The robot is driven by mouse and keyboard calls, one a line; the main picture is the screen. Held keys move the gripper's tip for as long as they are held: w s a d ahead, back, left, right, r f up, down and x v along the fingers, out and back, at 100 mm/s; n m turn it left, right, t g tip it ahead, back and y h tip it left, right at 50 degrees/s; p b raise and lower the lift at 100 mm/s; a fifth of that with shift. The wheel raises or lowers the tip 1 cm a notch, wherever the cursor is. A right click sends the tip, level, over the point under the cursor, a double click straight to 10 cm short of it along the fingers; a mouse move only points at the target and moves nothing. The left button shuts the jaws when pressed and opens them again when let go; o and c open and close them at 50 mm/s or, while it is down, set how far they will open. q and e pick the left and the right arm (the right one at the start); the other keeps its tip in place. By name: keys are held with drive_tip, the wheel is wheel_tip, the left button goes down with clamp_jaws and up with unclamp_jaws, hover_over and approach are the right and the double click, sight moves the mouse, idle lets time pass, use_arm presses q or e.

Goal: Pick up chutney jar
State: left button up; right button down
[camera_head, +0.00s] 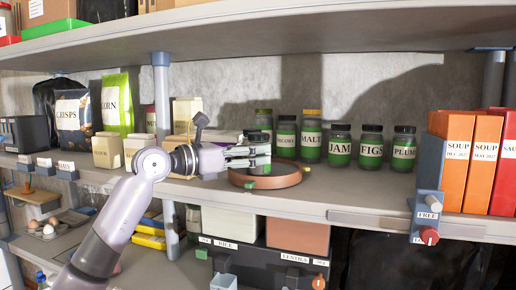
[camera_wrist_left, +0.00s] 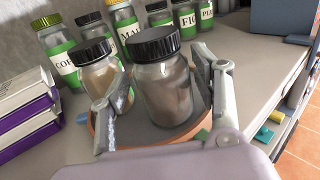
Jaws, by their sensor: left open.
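Two black-lidded jars stand upright on a round turntable with a terracotta rim (camera_head: 278,182); its rim also shows in the wrist view (camera_wrist_left: 93,128). The nearer jar (camera_wrist_left: 167,88) is glass with brownish contents, and its label is turned away, so I cannot read whether it is chutney. The second jar (camera_wrist_left: 101,72) stands just behind it to the left. My left gripper (camera_head: 256,152) is open at the turntable. In the wrist view its fingers (camera_wrist_left: 155,100) are spread on either side of the nearer jar, with no clear grip. My right gripper is out of view.
Several labelled jars stand in a row behind, including a malt jar (camera_head: 311,137), jam jar (camera_head: 340,146), figs jar (camera_head: 371,148) and plum jar (camera_head: 403,149). Purple-and-white boxes (camera_wrist_left: 25,110) lie left of the turntable. Soup boxes (camera_head: 470,160) stand right. The shelf front (camera_head: 350,197) is clear.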

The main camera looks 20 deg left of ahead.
use_arm(q)
drive_tip(key=shift+x, duration=1.2)
drive_tip(key=shift+s+a, duration=0.1)
drive_tip(key=shift+s, duration=0.05)
drive_tip(key=shift+c, duration=0.8)
drive_tip(key=shift+r, duration=0.1)
drive_tip(key=c, duration=1.1)
drive_tip(key=shift+r, duration=0.1)
